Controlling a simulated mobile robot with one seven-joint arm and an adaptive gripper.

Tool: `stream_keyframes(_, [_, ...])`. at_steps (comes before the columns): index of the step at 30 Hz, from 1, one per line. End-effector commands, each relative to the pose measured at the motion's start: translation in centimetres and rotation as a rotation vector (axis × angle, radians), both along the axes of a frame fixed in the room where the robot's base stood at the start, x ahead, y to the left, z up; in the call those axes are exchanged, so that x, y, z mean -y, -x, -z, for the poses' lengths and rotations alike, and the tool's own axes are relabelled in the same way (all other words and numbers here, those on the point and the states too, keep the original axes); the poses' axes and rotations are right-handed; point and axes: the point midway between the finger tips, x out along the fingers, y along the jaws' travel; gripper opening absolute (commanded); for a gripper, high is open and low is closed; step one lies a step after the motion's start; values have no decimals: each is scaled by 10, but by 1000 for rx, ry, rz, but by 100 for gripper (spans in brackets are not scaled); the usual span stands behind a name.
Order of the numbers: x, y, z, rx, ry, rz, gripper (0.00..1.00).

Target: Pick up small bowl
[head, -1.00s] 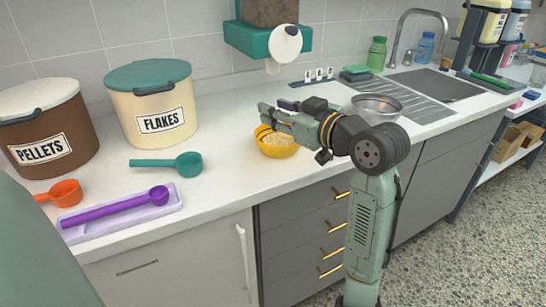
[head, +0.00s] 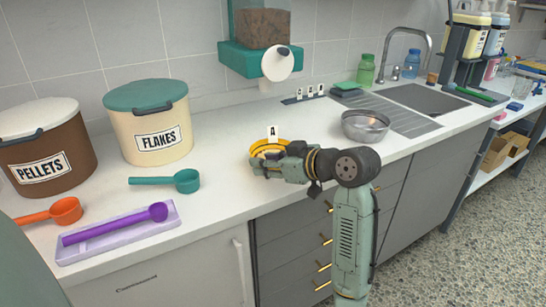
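A small yellow bowl (head: 257,148) sits on the white counter near its front edge, below the dispenser. My gripper (head: 260,163) is low at the bowl's front side and covers much of it. The bowl's upper rim shows behind and to the left of the gripper; its contents are mostly hidden now. I cannot tell whether the fingers touch the bowl or how far apart they are. A larger metal bowl (head: 366,126) stands to the right, apart from my gripper.
A small card marked A (head: 273,132) stands just behind the yellow bowl. The teal dispenser (head: 250,60) hangs above. A teal scoop (head: 178,181) and a purple scoop in a tray (head: 120,235) lie to the left. The sink (head: 430,98) is at the far right.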

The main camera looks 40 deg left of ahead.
Motion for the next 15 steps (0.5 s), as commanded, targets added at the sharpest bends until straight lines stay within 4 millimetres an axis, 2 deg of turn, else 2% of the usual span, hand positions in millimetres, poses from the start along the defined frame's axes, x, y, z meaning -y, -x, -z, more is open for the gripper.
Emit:
stream_keyframes(4, [-14,-1,5,-1,0,1,32])
stream_keyframes(11, [-16,-1,6,0,0,1,32])
stream_keyframes(15, [-15,-1,6,1,0,2,25])
